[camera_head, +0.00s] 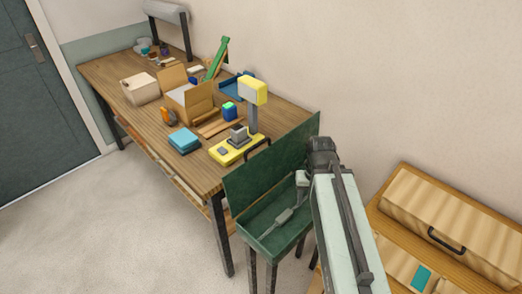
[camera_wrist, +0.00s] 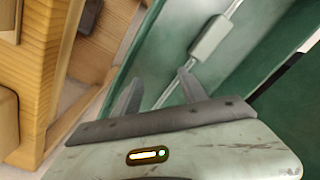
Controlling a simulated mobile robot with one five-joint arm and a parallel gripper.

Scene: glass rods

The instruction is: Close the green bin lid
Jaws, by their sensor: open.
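The green bin (camera_head: 292,240) stands on dark legs at the end of the workbench. Its green lid (camera_head: 262,168) is open, raised steeply along the bin's far side. A pale grey block with a thin rod or cable (camera_head: 284,216) lies inside; it also shows in the wrist view (camera_wrist: 211,40). My gripper (camera_wrist: 160,90) is open with nothing between its two grey fingers, close over the bin's edge. In the head view, my arm hides the right end of the bin and most of the gripper. I cannot tell whether the fingers touch the bin.
The wooden workbench (camera_head: 143,112) at left holds a yellow device (camera_head: 236,150), a blue stack (camera_head: 184,140) and an open cardboard box (camera_head: 190,101). At right, a wooden case (camera_head: 455,226) with a dark handle lies on a wooden surface. The floor (camera_head: 120,220) at left is clear.

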